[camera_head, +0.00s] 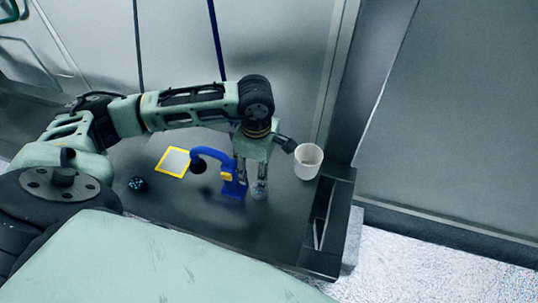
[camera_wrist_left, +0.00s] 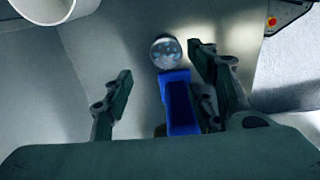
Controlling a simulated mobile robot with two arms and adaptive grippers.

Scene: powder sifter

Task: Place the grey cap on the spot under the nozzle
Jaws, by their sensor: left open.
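The blue powder sifter (camera_head: 233,187) stands on the dark table, with its arched arm ending in a black nozzle (camera_head: 199,166) on the left. A small round grey piece, which looks like the grey cap (camera_head: 260,191), lies just right of the sifter's base. In the left wrist view it is a speckled grey disc (camera_wrist_left: 166,52) beyond the blue sifter body (camera_wrist_left: 180,103). My left gripper (camera_head: 254,184) points down by the sifter, open, with the cap near its fingertips. I see no contact. My right gripper is not in view.
A white cup (camera_head: 308,162) stands at the right; it also shows in the wrist view (camera_wrist_left: 52,8). A yellow-framed pad (camera_head: 172,162) lies behind left of the nozzle. A small dark dotted object (camera_head: 137,184) is farther left. The table front is clear.

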